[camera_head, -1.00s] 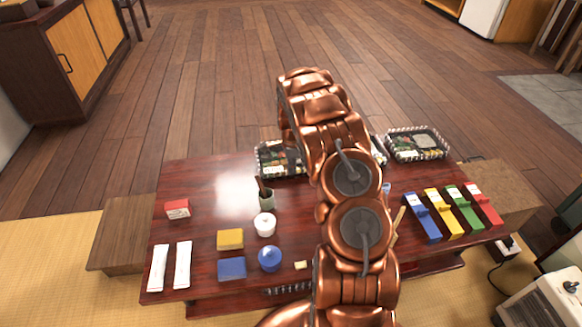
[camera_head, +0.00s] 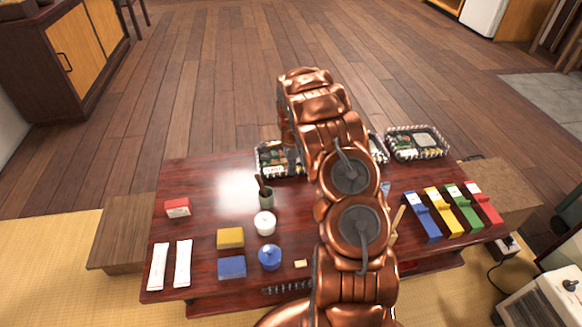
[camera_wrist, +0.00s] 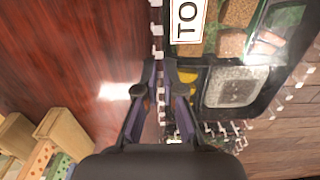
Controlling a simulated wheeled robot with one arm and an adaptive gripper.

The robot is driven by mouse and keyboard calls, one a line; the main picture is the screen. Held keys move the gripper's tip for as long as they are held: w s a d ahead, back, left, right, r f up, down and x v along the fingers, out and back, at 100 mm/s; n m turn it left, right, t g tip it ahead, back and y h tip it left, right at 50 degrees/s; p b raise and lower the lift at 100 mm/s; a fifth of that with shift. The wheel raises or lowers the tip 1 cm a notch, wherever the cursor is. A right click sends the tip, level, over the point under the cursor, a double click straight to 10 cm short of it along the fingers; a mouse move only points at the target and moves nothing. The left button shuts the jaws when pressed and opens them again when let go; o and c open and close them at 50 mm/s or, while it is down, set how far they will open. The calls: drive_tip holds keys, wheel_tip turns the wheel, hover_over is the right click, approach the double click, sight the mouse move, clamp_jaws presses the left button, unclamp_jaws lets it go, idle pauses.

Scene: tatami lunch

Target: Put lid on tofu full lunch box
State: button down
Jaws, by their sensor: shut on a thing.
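The tofu lunch box (camera_head: 262,163) stands at the table's back edge, left of my arm, a black tray with a black-and-white rim. In the wrist view its white label (camera_wrist: 187,20) reads "TO", and pieces of food and a pale block (camera_wrist: 232,87) show inside. My gripper (camera_wrist: 166,88) is at the box's near long edge, over the rim, with its fingers close together. It appears shut on the edge of a clear lid (camera_wrist: 263,52), which shows mostly as glare over the food. The lid's outline and how it sits on the rim are hard to tell.
Another filled lunch box (camera_head: 418,143) stands at the back right, and one is partly hidden behind my arm. Blue, yellow, green and red boxes (camera_head: 462,207) lie at the right. A cup with utensils (camera_head: 266,196) and a white pot (camera_head: 265,223) stand nearby.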

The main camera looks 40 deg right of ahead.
idle(0.3)
drive_tip(key=c, duration=1.2)
unclamp_jaws()
drive_tip(key=o, duration=0.5)
drive_tip(key=shift+r+p, duration=1.05)
drive_tip(key=shift+r, duration=2.9)
